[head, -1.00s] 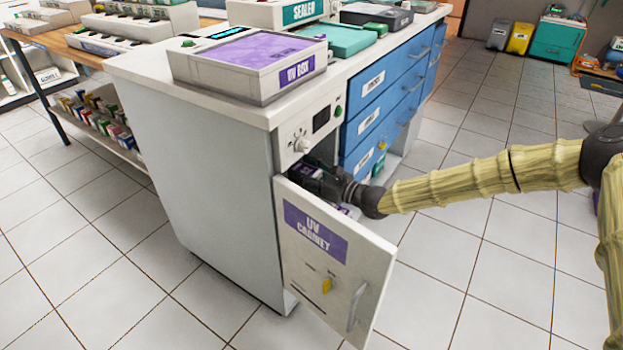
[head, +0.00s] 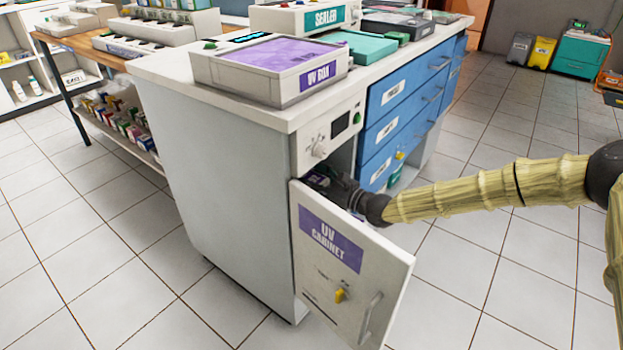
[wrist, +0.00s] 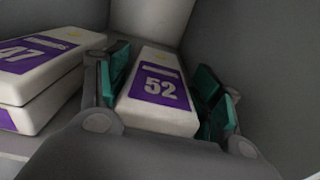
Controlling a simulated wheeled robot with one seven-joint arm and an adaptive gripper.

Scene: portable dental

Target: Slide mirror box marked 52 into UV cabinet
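The mirror box marked 52 (wrist: 158,88) is white with a purple label. In the wrist view it lies flat inside a grey-walled space, between the two teal-padded fingers of my gripper (wrist: 165,85). Narrow dark gaps show beside the box, clearest on the right, so the fingers look open around it. In the head view my gripper (head: 335,187) reaches into the UV cabinet (head: 230,160) behind its open white door (head: 330,290). The door hides most of the inside and the box there.
A white box marked 47 (wrist: 35,62) lies on another box just left of box 52. A grey wall stands close on the right. The door's free edge is near my arm.

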